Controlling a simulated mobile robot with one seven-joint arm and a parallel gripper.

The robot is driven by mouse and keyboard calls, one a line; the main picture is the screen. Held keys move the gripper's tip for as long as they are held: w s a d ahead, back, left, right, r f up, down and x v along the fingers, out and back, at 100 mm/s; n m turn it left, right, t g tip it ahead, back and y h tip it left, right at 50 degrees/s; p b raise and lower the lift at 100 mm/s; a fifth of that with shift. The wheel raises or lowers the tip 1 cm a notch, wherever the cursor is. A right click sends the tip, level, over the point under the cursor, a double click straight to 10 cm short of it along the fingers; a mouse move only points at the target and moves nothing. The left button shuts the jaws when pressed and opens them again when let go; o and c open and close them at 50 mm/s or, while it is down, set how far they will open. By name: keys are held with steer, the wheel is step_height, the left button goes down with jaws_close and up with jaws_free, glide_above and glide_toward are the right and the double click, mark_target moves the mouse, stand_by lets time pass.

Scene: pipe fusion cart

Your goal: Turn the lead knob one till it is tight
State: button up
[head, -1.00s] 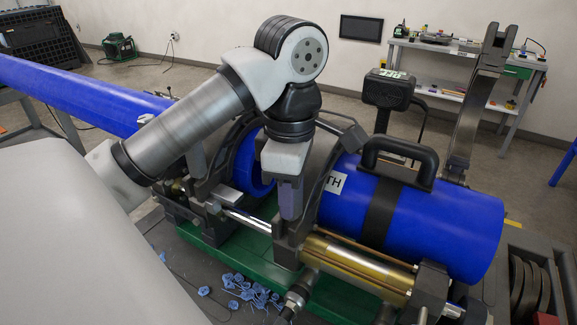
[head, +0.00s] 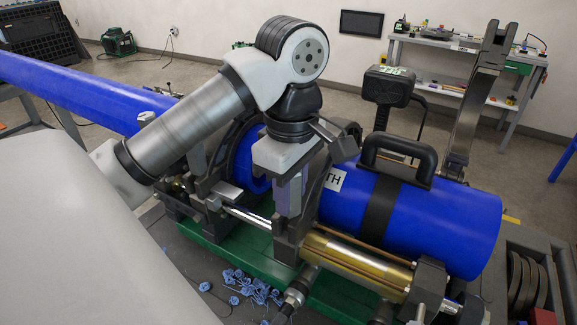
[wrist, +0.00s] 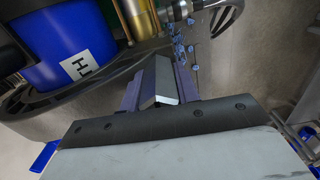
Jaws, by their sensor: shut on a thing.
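My gripper (head: 289,205) points down at the near side of the dark clamp ring (head: 322,190) around the blue pipe in the head view. In the wrist view the purple fingers of my gripper (wrist: 160,88) are closed on a grey angular metal piece, which I take to be lead knob one (wrist: 164,78). The knob is hidden behind my gripper in the head view. I cannot tell from these frames how tight it is.
The short blue pipe (head: 450,225) lies right of the ring, with a black handle (head: 398,152) over it. A brass cylinder (head: 355,267) runs along the near side. Blue shavings (head: 250,288) lie below. A long blue pipe (head: 75,90) extends left.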

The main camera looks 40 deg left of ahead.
steer(key=shift+s+d+m, duration=0.15)
steer(key=shift+d+m, duration=0.05)
steer(key=shift+m, duration=1.2)
steer(key=shift+m+p, duration=0.35)
steer(key=shift+m, duration=1.15)
steer(key=shift+s+m, duration=0.1)
steer(key=shift+m, duration=1.4)
steer(key=shift+m+p, duration=0.3)
steer(key=shift+m, duration=1.2)
